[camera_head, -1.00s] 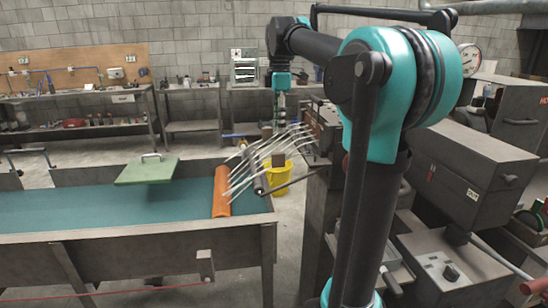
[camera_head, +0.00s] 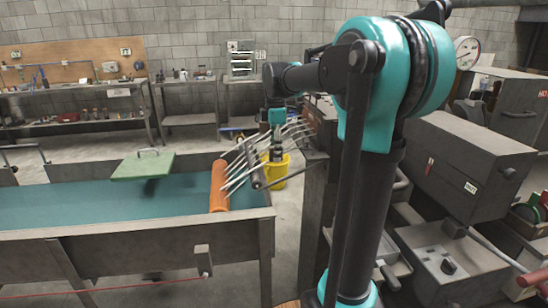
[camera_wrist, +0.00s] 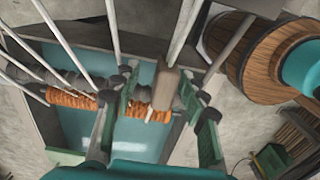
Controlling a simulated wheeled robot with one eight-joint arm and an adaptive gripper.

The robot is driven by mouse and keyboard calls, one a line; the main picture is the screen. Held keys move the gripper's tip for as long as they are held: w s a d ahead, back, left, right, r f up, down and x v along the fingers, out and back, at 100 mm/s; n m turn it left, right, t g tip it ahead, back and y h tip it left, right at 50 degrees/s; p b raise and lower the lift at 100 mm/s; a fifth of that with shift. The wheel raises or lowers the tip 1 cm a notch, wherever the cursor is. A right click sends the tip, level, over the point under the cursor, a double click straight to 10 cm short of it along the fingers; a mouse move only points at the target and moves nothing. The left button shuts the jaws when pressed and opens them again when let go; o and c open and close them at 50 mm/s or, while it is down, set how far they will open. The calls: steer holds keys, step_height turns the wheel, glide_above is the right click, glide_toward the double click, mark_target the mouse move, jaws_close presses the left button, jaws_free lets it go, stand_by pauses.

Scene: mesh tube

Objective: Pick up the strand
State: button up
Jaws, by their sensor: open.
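Several white strands (camera_head: 252,160) fan out in curved lines between the orange roller (camera_head: 218,187) and the dark machine at the right. In the wrist view, pale strands (camera_wrist: 113,35) run down from the top edge, several at the left and another (camera_wrist: 184,30) near the middle. My gripper (camera_head: 277,150) is at the strands' level in the head view, partly behind them. In the wrist view, my gripper (camera_wrist: 163,88) is open, its two green fingers apart. A brown block (camera_wrist: 164,82) shows between the fingers. I cannot tell whether a strand lies between them or touches them.
The teal trough (camera_head: 100,207) lies left, with a green lid (camera_head: 143,167) above it. A yellow bucket (camera_head: 278,178) stands behind the strands. Grey machines (camera_head: 460,165) crowd the right. The wrist view shows a wooden drum (camera_wrist: 255,65) at the right.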

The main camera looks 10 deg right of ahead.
steer(key=f, duration=0.5)
steer(key=shift+s+a, duration=0.25)
steer(key=shift+a, duration=0.15)
steer(key=shift+c, duration=0.2)
steer(key=shift+r, duration=0.1)
jaws_close()
